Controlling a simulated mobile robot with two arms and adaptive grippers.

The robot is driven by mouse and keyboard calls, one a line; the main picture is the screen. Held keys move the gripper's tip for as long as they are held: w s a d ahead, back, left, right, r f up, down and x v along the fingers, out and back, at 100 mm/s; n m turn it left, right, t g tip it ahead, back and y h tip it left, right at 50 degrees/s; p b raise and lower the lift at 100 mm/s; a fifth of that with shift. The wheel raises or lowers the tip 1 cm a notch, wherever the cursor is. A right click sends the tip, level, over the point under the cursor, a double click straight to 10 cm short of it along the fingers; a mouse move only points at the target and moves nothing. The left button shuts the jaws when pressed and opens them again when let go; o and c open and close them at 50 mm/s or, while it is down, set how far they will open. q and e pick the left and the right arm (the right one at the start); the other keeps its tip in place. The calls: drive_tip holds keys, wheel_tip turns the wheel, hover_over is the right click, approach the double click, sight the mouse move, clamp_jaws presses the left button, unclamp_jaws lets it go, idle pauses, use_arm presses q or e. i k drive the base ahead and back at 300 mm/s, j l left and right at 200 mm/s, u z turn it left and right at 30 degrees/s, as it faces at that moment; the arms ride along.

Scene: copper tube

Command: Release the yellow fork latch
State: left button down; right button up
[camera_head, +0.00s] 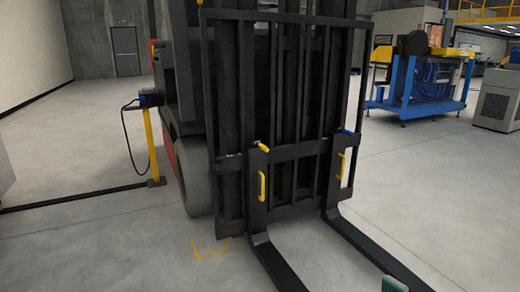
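A dark forklift mast and carriage (282,153) stand in the middle of the head view, with two black forks reaching toward me: the left fork (273,262) and the right fork (375,252). A small yellow latch (263,147) sits on top of the left fork's upright. A small blue latch (347,132) sits on top of the right one. Yellow handles are on the uprights, one on the left (262,186) and one on the right (341,165). No gripper of mine is clearly in view.
A small teal piece (393,284) shows at the bottom edge; I cannot tell what it is. A yellow post (152,145) with a black cable stands left of the forklift. A blue-framed bench (420,85) stands back right. Floor is open left and right.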

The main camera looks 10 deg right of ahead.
sight(262, 147)
drive_tip(key=i+j+z, duration=0.15)
drive_tip(key=i, duration=0.4)
drive_tip(key=i+j+z, duration=0.2)
drive_tip(key=i, duration=0.35)
drive_tip(key=i+j+z, duration=0.15)
drive_tip(key=i+j, duration=0.2)
drive_tip(key=i, duration=0.15)
drive_tip(key=i+l, duration=0.2)
drive_tip(key=i, duration=0.25)
